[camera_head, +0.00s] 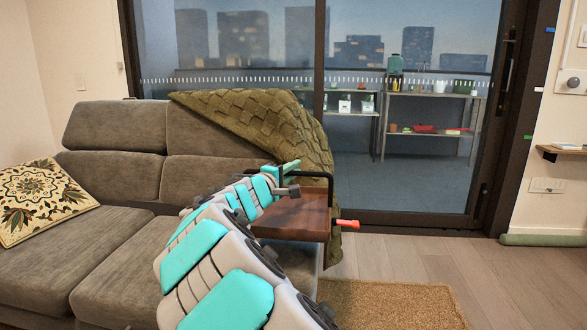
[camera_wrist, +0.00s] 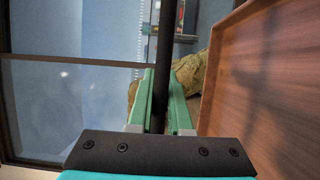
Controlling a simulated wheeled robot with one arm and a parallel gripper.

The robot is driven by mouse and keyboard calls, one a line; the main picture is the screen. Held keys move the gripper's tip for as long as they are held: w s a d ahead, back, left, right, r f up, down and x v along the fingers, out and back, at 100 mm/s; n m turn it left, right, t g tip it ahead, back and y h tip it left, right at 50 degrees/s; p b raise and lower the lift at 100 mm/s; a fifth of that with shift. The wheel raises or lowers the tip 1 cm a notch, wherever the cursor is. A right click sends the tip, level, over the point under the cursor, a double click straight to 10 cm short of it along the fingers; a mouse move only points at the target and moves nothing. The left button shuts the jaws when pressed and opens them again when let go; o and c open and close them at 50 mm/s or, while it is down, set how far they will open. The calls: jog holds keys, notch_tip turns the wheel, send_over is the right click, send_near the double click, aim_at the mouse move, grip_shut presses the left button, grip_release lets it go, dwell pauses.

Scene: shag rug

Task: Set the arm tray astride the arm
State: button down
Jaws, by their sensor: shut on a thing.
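The arm tray (camera_head: 305,217) is brown wood with a raised rim and a black bar handle. In the head view it is at the sofa's right end, over or beside the sofa arm (camera_head: 306,270). My gripper (camera_head: 289,168), with green fingers, is at the top of the handle. In the wrist view my gripper (camera_wrist: 162,110) is shut on the black bar, which runs between its fingers, and the tray's board (camera_wrist: 265,90) fills the right side. My arm hides the tray's left part and much of the sofa arm. I cannot tell whether the tray touches the arm.
A grey sofa (camera_head: 115,210) has a patterned cushion (camera_head: 42,200) at left. An olive throw (camera_head: 255,125) hangs over its back and right end, behind the tray. A red-tipped peg (camera_head: 347,223) shows at the tray's right edge. A tan rug (camera_head: 390,305) lies on open floor at right.

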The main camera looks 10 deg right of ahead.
aim_at(294, 207)
jog(key=shift+f+b, duration=2.8)
jog(key=shift+f, duration=0.6)
jog(key=shift+f+b, duration=0.6)
jog(key=shift+f, duration=0.1)
jog(key=c, duration=0.8)
grip_release()
jog(key=shift+o, duration=0.2)
